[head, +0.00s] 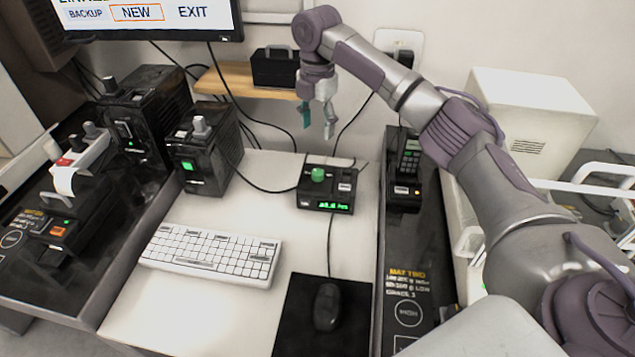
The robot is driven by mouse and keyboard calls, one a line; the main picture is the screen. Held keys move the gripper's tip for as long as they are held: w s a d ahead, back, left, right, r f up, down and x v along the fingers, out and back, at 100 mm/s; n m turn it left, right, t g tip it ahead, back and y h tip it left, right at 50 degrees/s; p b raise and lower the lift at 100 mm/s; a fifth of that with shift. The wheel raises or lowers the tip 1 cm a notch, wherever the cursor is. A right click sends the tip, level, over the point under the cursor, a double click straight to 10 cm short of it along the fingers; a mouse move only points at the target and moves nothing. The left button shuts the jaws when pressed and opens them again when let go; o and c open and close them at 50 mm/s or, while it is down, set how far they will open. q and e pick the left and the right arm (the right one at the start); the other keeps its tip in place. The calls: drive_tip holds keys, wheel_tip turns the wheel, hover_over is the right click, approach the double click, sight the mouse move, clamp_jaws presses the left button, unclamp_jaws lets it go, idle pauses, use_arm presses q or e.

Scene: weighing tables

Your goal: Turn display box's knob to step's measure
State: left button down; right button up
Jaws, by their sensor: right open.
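The display box (327,187) is a small black box on the white table, behind the mouse. Its green knob (318,174) sits on the top face. A green lit readout (333,206) is on its front; its digits are too small to read surely. My right gripper (318,122) hangs fingers down above and behind the box, apart from the knob. Its fingers are parted and nothing is between them. My left gripper does not show. The monitor (140,18) shows BACKUP, NEW and EXIT, with its upper part cut off.
A white keyboard (212,254) and a black mouse (327,306) on a dark pad lie in front. Black boxes (204,152) with grey knobs stand at left. A black handset (405,172) stands right of the display box. A wooden shelf (236,80) is behind. Cables cross the table.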

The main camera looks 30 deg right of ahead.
sight(317, 172)
wheel_tip(317, 172, down, 14)
drive_tip(key=shift+r, duration=0.1)
idle(0.4)
drive_tip(key=shift+s, duration=0.1)
drive_tip(key=shift+c, duration=0.4)
drive_tip(key=shift+p, duration=0.3)
clamp_jaws()
